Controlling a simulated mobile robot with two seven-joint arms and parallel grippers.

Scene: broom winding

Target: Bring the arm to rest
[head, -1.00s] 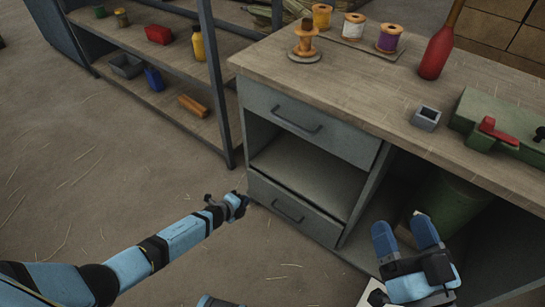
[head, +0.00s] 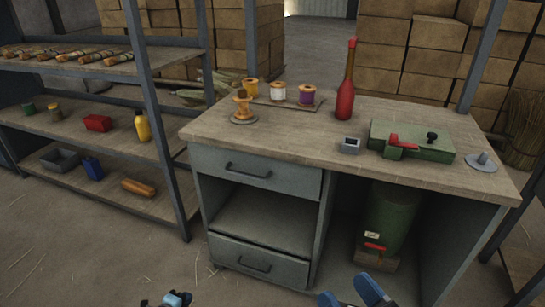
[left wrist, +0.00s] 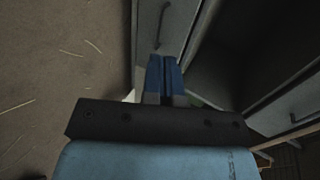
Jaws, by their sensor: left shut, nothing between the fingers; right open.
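My left gripper (head: 172,300) shows only as a small blue and black piece at the bottom edge of the head view. In the left wrist view its blue fingers (left wrist: 163,75) are closed together with nothing between them, in front of a grey cabinet panel with a handle (left wrist: 162,22). My right gripper (head: 350,295) is at the bottom edge of the head view, its two blue fingers spread apart and empty, in front of the workbench's open lower bay. The rest of both arms is out of the head view.
A workbench (head: 225,132) with two grey drawers stands ahead. On it are thread spools, a red bottle-shaped object (head: 346,98), a small grey block (head: 350,146) and a green device (head: 415,141). A green bin (head: 388,215) stands beneath. Shelving is at left; the floor (head: 90,245) before it is clear.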

